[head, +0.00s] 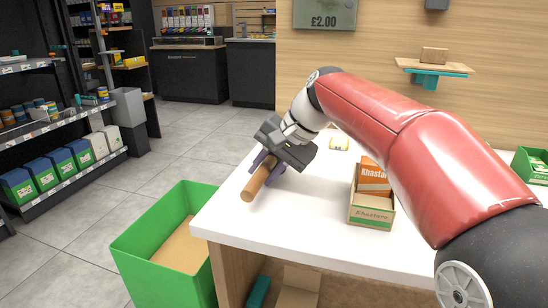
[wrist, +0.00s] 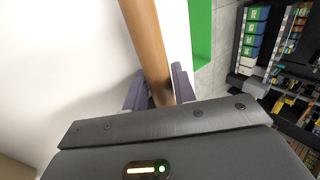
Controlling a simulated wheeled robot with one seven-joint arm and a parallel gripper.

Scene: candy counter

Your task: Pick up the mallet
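The mallet shows as a brown wooden cylindrical piece (head: 257,183) near the left edge of the white counter in the head view. It also runs down from the top of the wrist view (wrist: 148,40). The rest of the mallet is hidden by my gripper. My gripper (head: 268,167) points down over it, with one purple finger on each side. In the wrist view the fingers (wrist: 160,90) lie close against both sides of the wood and appear shut on it. I cannot tell whether the mallet touches the counter.
The white counter (head: 310,222) is mostly clear. A small open box (head: 371,211) with an orange packet (head: 374,177) stands to the right, and a small yellowish item (head: 339,144) lies behind. A green bin (head: 150,255) stands on the floor at the counter's left. Shelves line the far left.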

